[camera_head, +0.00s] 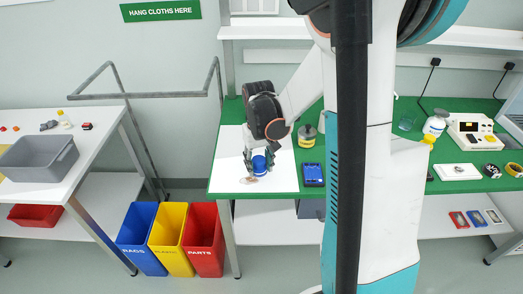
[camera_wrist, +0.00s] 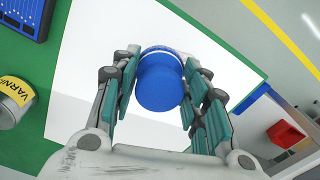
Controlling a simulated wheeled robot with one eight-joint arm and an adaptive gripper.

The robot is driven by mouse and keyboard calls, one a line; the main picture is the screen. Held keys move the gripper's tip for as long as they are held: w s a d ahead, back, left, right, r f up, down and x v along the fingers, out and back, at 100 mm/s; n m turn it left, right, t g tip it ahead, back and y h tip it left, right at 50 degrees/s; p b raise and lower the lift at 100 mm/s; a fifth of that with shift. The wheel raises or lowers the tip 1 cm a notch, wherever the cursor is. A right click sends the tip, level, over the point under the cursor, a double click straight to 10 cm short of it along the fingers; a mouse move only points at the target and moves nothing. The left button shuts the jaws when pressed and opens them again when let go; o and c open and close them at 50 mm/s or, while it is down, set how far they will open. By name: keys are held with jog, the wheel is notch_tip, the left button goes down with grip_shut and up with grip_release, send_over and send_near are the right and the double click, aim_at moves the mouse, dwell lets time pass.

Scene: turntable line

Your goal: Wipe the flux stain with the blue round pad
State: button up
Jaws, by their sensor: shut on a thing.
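The blue round pad (camera_head: 259,165) is between the fingers of my gripper (camera_head: 260,158), low over the white mat (camera_head: 284,180) on the green bench. In the wrist view the pad (camera_wrist: 160,88) sits between the teal finger pads of my gripper (camera_wrist: 162,70), which is shut on it. A pale band shows at its far edge. A brownish flux stain (camera_head: 249,181) lies on the mat just below and left of the pad in the head view. I cannot tell whether the pad touches the mat. The stain does not show in the wrist view.
A varnish can (camera_wrist: 14,100) and a blue case (camera_head: 313,174) stand right of the mat in the head view. Blue, yellow and red bins (camera_head: 203,240) stand on the floor at the bench's left. A grey crate (camera_head: 38,158) is on the left table.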

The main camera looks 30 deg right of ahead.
aim_at(259, 160)
jog(key=shift+r+p, duration=1.25)
jog(key=shift+r, duration=0.9)
